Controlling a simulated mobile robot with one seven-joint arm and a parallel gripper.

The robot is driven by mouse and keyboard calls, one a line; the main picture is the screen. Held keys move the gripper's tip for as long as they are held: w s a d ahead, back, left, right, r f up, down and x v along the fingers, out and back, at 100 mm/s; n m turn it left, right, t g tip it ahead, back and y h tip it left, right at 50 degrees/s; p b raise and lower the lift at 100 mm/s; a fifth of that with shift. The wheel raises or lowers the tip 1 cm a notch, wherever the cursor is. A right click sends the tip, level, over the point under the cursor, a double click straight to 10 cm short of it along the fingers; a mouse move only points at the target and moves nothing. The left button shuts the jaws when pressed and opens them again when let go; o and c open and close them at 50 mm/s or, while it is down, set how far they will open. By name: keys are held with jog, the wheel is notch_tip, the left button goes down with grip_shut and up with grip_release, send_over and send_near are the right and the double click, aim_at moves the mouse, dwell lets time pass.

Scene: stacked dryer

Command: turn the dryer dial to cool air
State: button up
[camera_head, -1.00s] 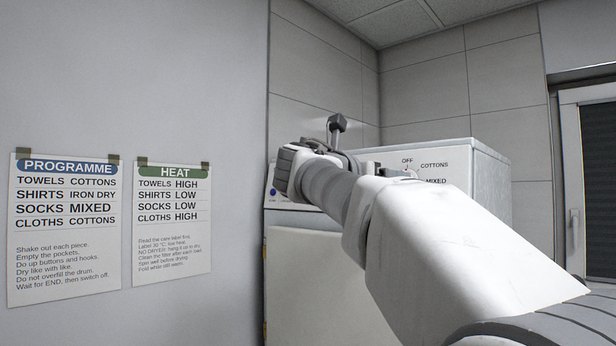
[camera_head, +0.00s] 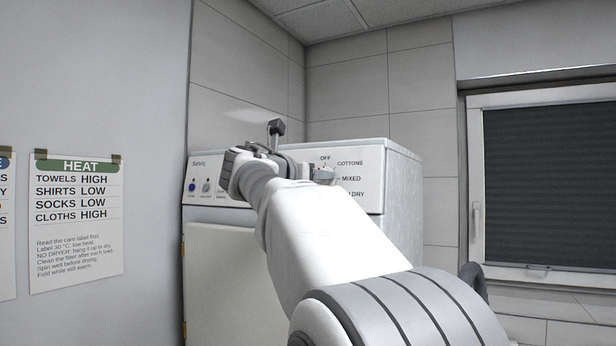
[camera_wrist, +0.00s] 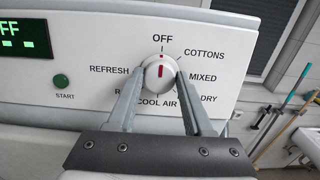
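The round white dial (camera_wrist: 159,73) with a red pointer line sits on the dryer's control panel in the wrist view. OFF is printed above it and COOL AIR below it. The red line stands about upright, with a red mark at the top edge towards OFF. My gripper (camera_wrist: 160,74) has one finger at each side of the dial, with its tips at the rim. I cannot tell whether they press on it. In the head view, the dial (camera_head: 325,175) shows at the end of my arm, partly covered; the lower labels are partly hidden.
A green START button (camera_wrist: 61,81) and a lit display (camera_wrist: 22,38) ending in "FF" are left of the dial. The dryer (camera_head: 403,190) stands in a tiled corner. A HEAT notice (camera_head: 77,220) hangs on the left wall. A window (camera_head: 548,185) is at right.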

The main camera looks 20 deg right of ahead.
grip_shut()
jog(key=shift+m, duration=0.4)
jog(key=shift+r+m+g+y, duration=0.1)
jog(key=shift+m+g+y, duration=0.4)
jog(key=shift+m, duration=5.35)
jog(key=shift+f+m+g+y, duration=0.1)
jog(key=shift+m+g+y, duration=0.35)
jog(key=shift+m, duration=5.35)
jog(key=shift+r+m+g+y, duration=0.2)
jog(key=shift+m+y, duration=0.45)
jog(key=shift+m, duration=5.2)
jog(key=shift+f, duration=0.1)
